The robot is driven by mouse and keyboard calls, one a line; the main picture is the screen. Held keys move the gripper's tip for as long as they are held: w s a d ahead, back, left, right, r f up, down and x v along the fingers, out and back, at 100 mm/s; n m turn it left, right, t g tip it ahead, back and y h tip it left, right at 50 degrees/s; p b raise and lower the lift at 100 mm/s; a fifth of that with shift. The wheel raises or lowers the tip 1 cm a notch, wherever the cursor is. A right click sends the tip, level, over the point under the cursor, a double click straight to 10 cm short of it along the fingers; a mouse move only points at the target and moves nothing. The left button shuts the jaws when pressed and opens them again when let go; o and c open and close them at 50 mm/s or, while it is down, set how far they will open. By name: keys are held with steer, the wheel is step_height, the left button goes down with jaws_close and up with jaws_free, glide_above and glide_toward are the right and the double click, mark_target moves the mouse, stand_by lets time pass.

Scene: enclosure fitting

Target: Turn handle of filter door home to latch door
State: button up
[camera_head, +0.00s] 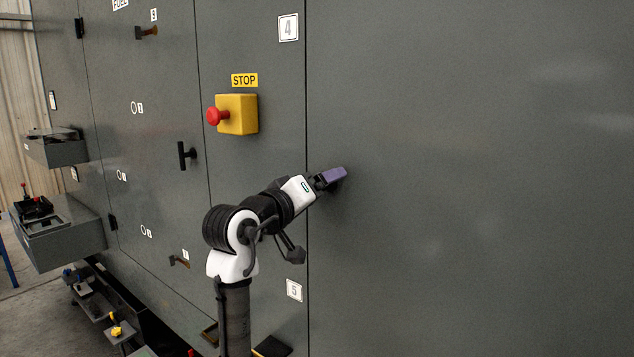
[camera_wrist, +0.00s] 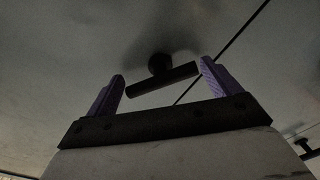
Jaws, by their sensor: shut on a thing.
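The black T-shaped handle (camera_wrist: 163,80) shows in the wrist view on its short round stem, standing out from a grey panel. Its bar lies lengthwise between the two purple fingers of my gripper (camera_wrist: 162,69), one finger at each end, and looks slightly tilted in that picture. In the head view my gripper (camera_head: 331,178) is against the large grey panel (camera_head: 470,190), just right of a vertical seam, and is shut on the handle. There the fingers hide the handle. The panel looks flush at the seam; whether it is latched cannot be told.
Left of the seam are a yellow STOP box with a red button (camera_head: 236,114) and another black T-handle (camera_head: 184,156), upright. Shelf boxes (camera_head: 62,232) jut out at the far left. A dark recess (camera_head: 150,325) runs below the panels. The right panel's face is clear.

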steer(key=n+p, duration=0.2)
steer(key=n, duration=0.1)
steer(key=shift+r+n, duration=0.15)
steer(key=shift+n, duration=0.25)
steer(key=shift+n+p, duration=0.45)
steer(key=shift+n, duration=1.25)
steer(key=o, duration=0.7)
steer(key=shift+o, duration=0.2)
